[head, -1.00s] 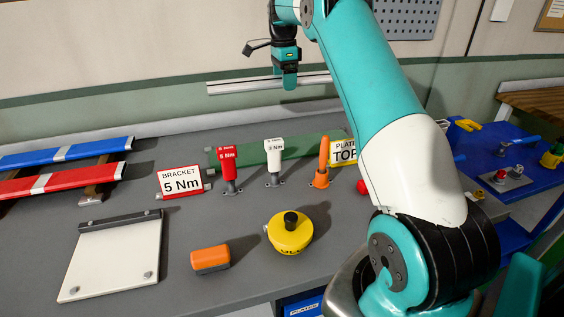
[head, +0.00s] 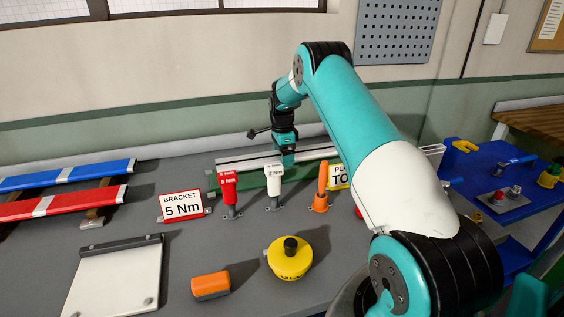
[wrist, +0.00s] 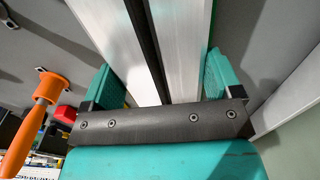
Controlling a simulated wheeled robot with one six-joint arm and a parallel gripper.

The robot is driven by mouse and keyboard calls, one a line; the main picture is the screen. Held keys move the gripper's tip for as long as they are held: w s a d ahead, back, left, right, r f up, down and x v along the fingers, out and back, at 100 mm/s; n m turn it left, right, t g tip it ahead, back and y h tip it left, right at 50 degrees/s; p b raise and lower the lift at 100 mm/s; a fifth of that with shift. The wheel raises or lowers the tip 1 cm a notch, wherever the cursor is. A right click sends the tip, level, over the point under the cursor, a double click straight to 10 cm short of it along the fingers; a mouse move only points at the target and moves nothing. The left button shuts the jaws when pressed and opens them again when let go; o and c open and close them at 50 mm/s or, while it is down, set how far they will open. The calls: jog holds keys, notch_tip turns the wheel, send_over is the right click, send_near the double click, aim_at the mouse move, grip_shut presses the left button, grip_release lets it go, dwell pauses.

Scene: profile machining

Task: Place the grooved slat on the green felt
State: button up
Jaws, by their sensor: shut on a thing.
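The grooved slat (head: 240,163) is a long silver bar lying level across the back of the bench in the head view. In the wrist view the slat (wrist: 190,35) shows a dark groove along its middle. My gripper (head: 288,162) is shut on the slat, with a teal finger on each side of it (wrist: 163,82). The green felt (head: 251,181) is a long strip, visible just below the slat in the head view and partly hidden by it and the drivers. I cannot tell whether the slat touches the felt.
A red driver (head: 229,190), a white driver (head: 274,180) and an orange-handled tool (head: 321,185) stand in front of the felt. Two signs flank them: the bracket sign (head: 182,205) and a yellow plate sign (head: 340,177). A yellow round thing (head: 290,262) sits nearer.

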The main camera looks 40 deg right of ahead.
notch_tip(320, 180, down, 3)
jog(key=shift+r, duration=0.1)
jog(key=shift+f, duration=0.65)
jog(key=o, duration=0.9)
jog(key=shift+o, duration=0.3)
jog(key=shift+s+f, duration=0.1)
jog(key=shift+f, duration=0.05)
